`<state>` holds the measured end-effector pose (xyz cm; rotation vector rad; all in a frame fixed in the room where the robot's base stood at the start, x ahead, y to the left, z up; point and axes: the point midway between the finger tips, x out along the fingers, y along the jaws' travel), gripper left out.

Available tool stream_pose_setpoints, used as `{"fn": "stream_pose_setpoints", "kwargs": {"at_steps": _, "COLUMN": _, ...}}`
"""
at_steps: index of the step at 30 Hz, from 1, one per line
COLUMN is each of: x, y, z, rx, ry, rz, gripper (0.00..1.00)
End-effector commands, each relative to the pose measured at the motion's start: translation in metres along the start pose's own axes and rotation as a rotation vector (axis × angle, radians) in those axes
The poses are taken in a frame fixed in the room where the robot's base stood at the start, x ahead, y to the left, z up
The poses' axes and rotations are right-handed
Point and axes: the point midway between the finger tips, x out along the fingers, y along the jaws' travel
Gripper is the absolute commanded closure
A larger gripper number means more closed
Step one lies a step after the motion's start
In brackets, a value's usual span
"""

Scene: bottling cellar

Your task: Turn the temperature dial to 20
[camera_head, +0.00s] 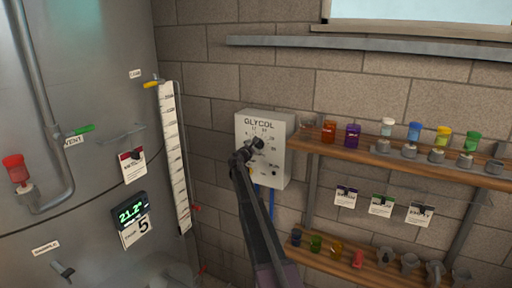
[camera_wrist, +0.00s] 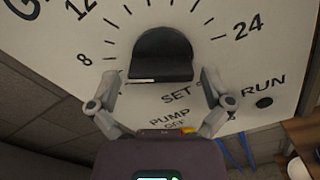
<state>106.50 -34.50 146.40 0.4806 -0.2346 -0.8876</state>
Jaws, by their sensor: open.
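The temperature dial is a black knob (camera_wrist: 162,50) on the white GLYCOL control box (camera_head: 274,168). In the wrist view it stands at top centre, with printed numbers 8, 12 and 24 around it. A white line shows along the knob's lower edge; I cannot tell which number it marks. My gripper (camera_wrist: 160,80) is open, its two fingers apart below the knob's left and right sides. I cannot tell whether either finger touches it. In the head view my gripper (camera_head: 242,155) is in front of the box, partly covering the dial face.
A SET / PUMP OFF / RUN area (camera_wrist: 178,108) lies below the knob, with a small dark spot (camera_wrist: 264,102) near RUN. A steel tank (camera_head: 90,190) with a green display (camera_head: 130,211) stands left. A wooden shelf (camera_head: 350,160) with several coloured jars is right of the box.

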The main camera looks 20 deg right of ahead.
Motion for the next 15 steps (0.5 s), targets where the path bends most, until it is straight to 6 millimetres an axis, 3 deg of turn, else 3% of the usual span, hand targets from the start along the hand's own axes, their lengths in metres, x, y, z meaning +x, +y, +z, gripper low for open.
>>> {"fn": "stream_pose_setpoints", "kwargs": {"at_steps": 11, "x": 0.0037, "y": -0.0002, "z": 0.0001, "rx": 0.0, "ry": 0.0, "rz": 0.0, "gripper": 0.0}}
{"fn": "stream_pose_setpoints", "kwargs": {"at_steps": 15, "x": 0.0036, "y": -0.0001, "z": 0.0001, "rx": 0.0, "ry": 0.0, "rz": 0.0, "gripper": 0.36}}
